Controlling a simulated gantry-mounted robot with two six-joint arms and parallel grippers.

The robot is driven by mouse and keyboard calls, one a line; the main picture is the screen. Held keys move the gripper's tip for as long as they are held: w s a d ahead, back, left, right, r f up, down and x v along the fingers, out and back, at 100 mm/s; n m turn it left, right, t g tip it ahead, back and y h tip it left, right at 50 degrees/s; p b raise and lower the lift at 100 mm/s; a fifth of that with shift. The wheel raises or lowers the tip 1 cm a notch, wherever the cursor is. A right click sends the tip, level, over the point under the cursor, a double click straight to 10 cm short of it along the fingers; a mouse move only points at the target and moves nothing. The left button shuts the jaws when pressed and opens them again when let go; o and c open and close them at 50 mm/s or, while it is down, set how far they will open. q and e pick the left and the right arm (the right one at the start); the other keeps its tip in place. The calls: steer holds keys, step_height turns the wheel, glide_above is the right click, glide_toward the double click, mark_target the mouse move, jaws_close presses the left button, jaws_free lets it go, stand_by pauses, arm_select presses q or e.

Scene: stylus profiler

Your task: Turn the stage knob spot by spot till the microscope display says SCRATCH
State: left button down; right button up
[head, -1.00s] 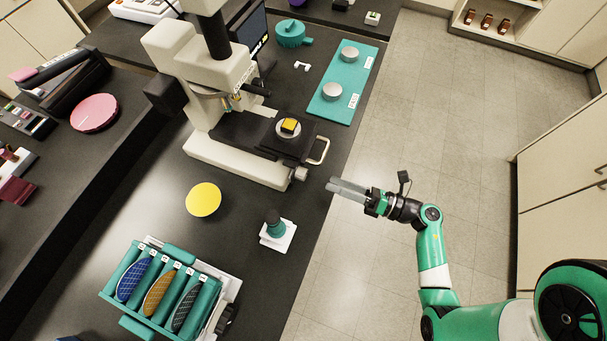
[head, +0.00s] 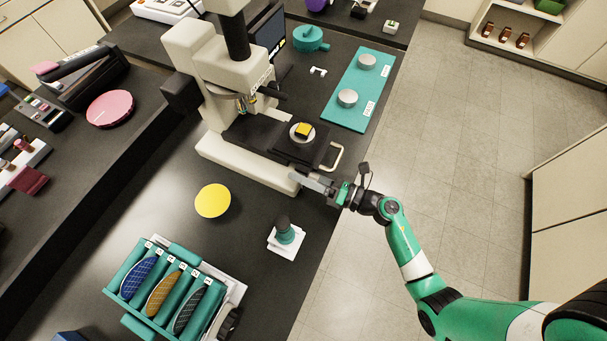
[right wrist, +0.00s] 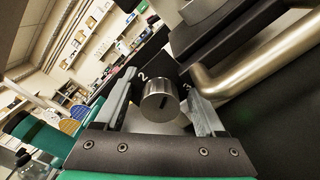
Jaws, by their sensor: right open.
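In the head view my right gripper (head: 308,182) is at the front right corner of the cream microscope (head: 245,170) and covers the knob. A yellow block on a pale disc (head: 302,132) sits on the black stage. The display (head: 269,38) is angled away, and I cannot read it. My left gripper is out of view.
A curved metal handle (head: 336,157) sticks out close beside the right gripper. A teal-and-white stand (head: 285,233), a yellow disc (head: 212,201) and a teal rack (head: 128,274) of ovals lie nearer. A teal tray (head: 378,84) with two metal discs is behind.

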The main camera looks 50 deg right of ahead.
jaws_close()
stand_by(0.3)
steer(key=shift+r+m+p, duration=0.15)
steer(key=shift+m+p, duration=0.85)
steer(key=shift+p, duration=0.1)
steer(key=m+p, duration=0.5)
steer(key=m, duration=0.1)
steer(key=shift+m, duration=0.4)
steer(key=shift+m+p, duration=0.65)
steer(key=shift+m, duration=0.85)
